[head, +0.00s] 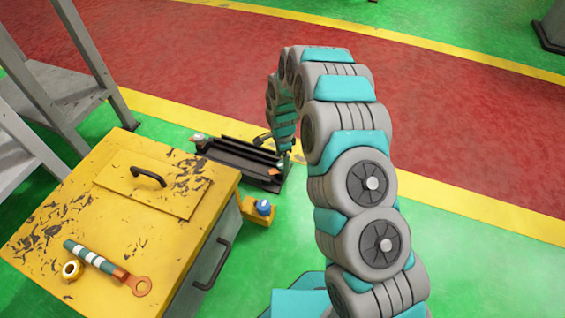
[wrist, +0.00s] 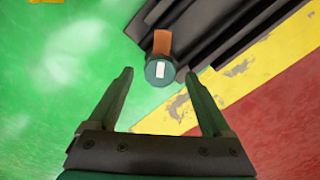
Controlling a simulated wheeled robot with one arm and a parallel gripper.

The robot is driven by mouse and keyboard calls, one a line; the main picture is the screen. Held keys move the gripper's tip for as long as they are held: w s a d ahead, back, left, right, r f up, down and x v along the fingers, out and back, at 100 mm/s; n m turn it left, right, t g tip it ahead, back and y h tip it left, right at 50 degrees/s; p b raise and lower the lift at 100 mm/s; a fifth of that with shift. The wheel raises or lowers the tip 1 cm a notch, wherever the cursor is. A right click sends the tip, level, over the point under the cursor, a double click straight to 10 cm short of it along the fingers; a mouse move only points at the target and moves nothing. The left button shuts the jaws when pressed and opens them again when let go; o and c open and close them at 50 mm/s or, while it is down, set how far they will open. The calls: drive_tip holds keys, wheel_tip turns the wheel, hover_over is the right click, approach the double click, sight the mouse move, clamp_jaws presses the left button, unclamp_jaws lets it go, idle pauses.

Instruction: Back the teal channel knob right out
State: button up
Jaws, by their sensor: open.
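The teal channel knob (wrist: 157,76) shows in the wrist view as a small round cap with a white mark on its face. An orange piece (wrist: 163,42) sits directly behind it, at the end of the dark channel (wrist: 215,35). My gripper (wrist: 159,78) is open and empty. Its fingertips appear on either side of the knob, with a gap on each side; I cannot tell how deep the knob sits between them. In the head view the channel (head: 240,158) lies low beyond the yellow cabinet, and my arm reaches down to its near right end. The knob is not clear there.
Grey metal framing (head: 60,85) stands at far left.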

drive_tip(key=shift+f, duration=0.65)
clamp_jaws()
